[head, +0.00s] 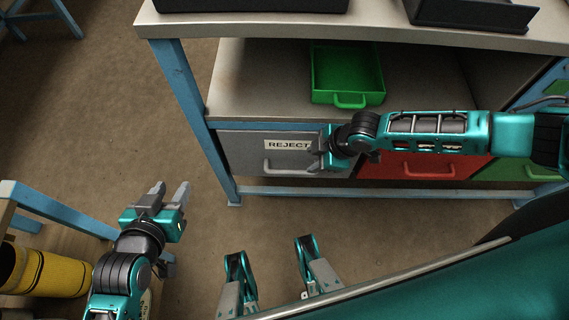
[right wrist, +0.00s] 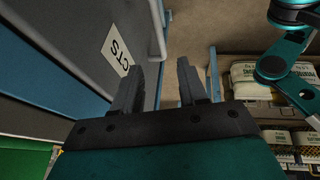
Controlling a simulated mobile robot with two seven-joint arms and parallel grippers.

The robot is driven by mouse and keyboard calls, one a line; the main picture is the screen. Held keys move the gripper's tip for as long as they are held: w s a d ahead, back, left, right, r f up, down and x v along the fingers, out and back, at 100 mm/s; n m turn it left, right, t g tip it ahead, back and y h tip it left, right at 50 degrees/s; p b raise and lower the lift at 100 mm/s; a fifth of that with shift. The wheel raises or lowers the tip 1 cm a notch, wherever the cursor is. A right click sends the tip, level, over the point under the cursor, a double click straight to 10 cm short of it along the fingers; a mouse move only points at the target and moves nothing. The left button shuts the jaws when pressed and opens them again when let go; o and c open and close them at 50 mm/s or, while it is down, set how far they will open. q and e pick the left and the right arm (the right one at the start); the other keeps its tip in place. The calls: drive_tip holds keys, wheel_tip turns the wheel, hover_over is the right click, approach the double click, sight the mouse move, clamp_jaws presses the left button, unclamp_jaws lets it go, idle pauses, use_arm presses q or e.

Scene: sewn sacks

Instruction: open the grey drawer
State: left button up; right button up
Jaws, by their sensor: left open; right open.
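The grey drawer (head: 240,151) is at the left end of the row under the workbench, with its front flush, so it looks shut. It has a white label reading "REJECT" and a pale bar handle (head: 284,171). My right gripper (head: 318,153) is open in front of the drawer's right part and hides the label's end. In the right wrist view its open fingers (right wrist: 160,63) are empty, with the handle (right wrist: 158,35) just beyond the tips and the label (right wrist: 117,49) to the left. My left gripper (head: 173,192) is open and empty over the floor.
A red drawer (head: 390,167) and a green drawer (head: 510,171) are to the right. A green tray (head: 347,75) sits on the shelf above. A yellow cylinder (head: 50,272) is at lower left. Stacked sacks (right wrist: 270,75) show in the right wrist view. Floor before the grey drawer is clear.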

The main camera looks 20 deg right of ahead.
sight(292, 171)
drive_tip(key=b+x, duration=0.5)
drive_tip(key=x, duration=0.7)
drive_tip(key=shift+d+f+b, duration=0.1)
drive_tip(key=shift+f+b, duration=0.15)
drive_tip(key=shift+b, duration=0.15)
drive_tip(key=shift+w+f, duration=0.15)
clamp_jaws()
